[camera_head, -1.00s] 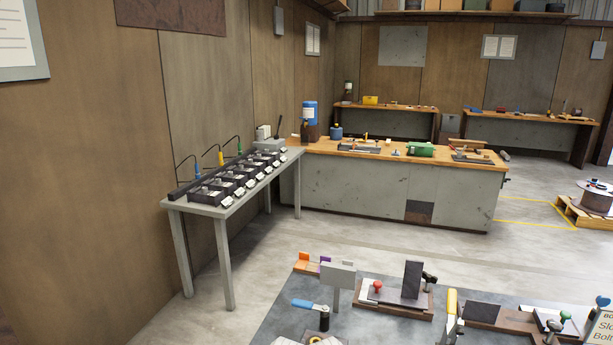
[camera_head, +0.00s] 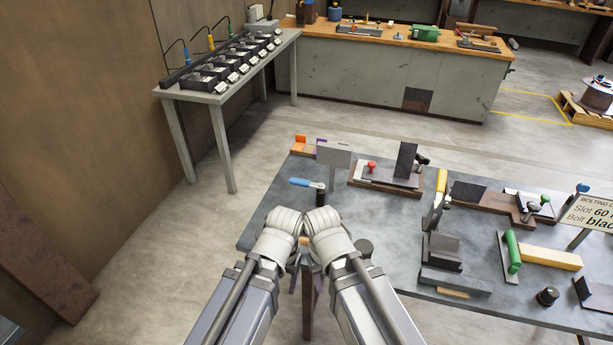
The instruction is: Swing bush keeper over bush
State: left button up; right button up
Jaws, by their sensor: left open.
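A lever with a blue grip (camera_head: 302,183) reaches left from a short black post (camera_head: 320,194) near the left end of the grey table; it looks like the bush keeper, swung out to the left. The bush cannot be made out; my wrists cover the table just in front of the post. My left gripper (camera_head: 296,244) is open at the table's front left edge, nearer to me than the lever and apart from it. My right gripper (camera_head: 316,248) is close beside it, its fingers mostly hidden behind its wrist, so its jaws cannot be read.
A grey plate on a post (camera_head: 334,156) stands just behind the lever. To the right are a red-knobbed fixture (camera_head: 372,167), a yellow-handled clamp (camera_head: 440,190), dark blocks (camera_head: 443,250) and a green-handled clamp (camera_head: 512,252). Bare tabletop lies between the lever and the yellow-handled clamp.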

aim_at(295, 181)
jog(key=j+z, duration=0.3)
jog(key=j, duration=0.75)
jog(key=j+z, duration=0.3)
jog(key=j, duration=0.7)
